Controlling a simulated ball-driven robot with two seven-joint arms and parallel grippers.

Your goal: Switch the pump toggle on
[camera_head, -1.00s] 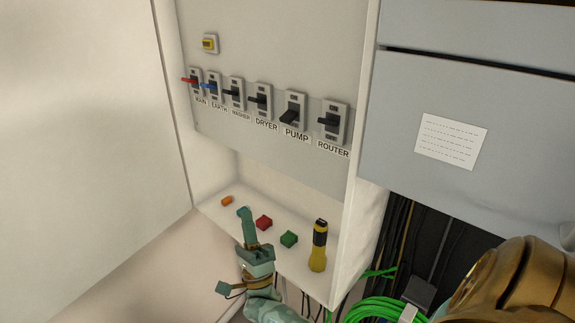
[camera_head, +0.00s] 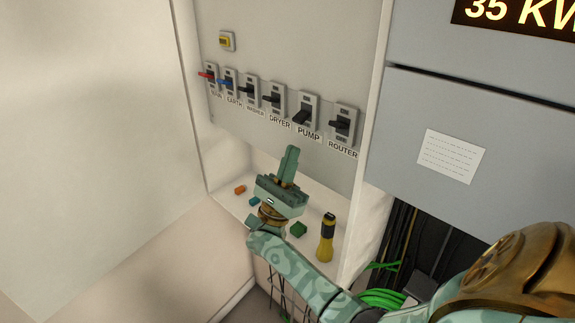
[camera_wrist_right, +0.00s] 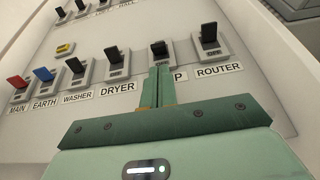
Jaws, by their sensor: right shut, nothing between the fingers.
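The pump toggle (camera_head: 306,112) is a black lever on a grey plate above the PUMP label, between the dryer and router toggles. Its lever hangs lower than its neighbours' levers. In the right wrist view the pump toggle (camera_wrist_right: 160,50) is just beyond my fingertips, which partly cover its label. My right gripper (camera_head: 291,150) is shut and empty, pointing up below the dryer and pump labels. In the right wrist view its fingers (camera_wrist_right: 158,74) are together; I cannot tell whether they touch the toggle plate. My left gripper is not in view.
Neighbouring toggles are the dryer (camera_head: 275,100) and router (camera_head: 342,124); main, earth and washer are further left. A yellow torch (camera_head: 326,240) and small blocks stand on the shelf below. The cabinet's side wall (camera_head: 377,110) rises at the right.

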